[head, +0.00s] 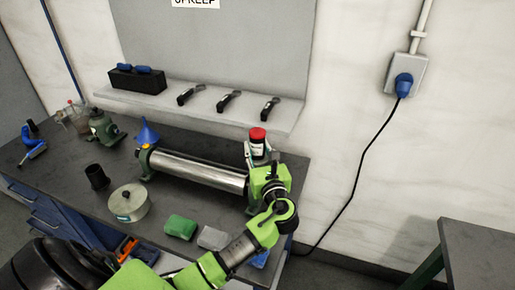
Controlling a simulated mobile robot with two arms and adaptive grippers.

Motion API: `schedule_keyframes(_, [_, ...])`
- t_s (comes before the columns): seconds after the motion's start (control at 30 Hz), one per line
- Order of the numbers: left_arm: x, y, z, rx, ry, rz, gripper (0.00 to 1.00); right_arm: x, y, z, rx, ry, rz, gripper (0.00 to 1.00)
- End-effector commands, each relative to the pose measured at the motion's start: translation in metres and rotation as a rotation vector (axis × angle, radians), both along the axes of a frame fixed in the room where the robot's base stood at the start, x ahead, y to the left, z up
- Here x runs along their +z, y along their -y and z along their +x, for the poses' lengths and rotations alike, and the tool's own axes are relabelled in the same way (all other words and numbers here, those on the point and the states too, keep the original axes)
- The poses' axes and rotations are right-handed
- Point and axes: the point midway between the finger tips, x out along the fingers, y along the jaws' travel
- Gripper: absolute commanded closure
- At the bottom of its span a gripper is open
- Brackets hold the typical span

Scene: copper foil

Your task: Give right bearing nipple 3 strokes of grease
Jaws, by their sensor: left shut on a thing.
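A steel roller (200,170) lies across the dark bench. Its left end sits in a green bearing block (146,162) with a yellow spot on top. The right bearing and its nipple are hidden behind my left gripper and wrist. My left gripper (258,153) is at the roller's right end, shut on a red-capped canister (257,147) with a dark and white body, held upright. The canister's lower end is hidden, so I cannot tell whether it touches the bearing. My right gripper is not in view.
A blue funnel (147,134), black cup (97,177), round tin (130,203), green block (180,227) and grey block (213,238) stand on the bench (75,165). A wall shelf (200,107) holds several tools behind. A cable (358,170) hangs at right.

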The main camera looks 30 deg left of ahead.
Motion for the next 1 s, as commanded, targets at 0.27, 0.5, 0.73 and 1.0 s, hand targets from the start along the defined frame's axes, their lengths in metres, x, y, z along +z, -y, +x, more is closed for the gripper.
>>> schedule_keyframes(0.27, [0.0038, -0.0001, 0.0004, 0.000, 0.005, 0.002, 1.00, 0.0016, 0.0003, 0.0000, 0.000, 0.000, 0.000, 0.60])
schedule_keyframes(0.5, [0.0054, -0.0002, 0.0005, 0.000, 0.005, 0.004, 1.00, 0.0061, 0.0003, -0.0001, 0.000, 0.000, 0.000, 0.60])
schedule_keyframes(0.73, [0.0050, 0.0001, 0.0005, -0.001, 0.007, 0.005, 1.00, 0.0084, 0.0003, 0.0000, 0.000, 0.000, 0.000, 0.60])
schedule_keyframes(1.0, [0.0048, -0.0001, 0.0005, 0.000, 0.008, 0.004, 1.00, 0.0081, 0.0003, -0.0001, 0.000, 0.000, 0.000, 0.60])
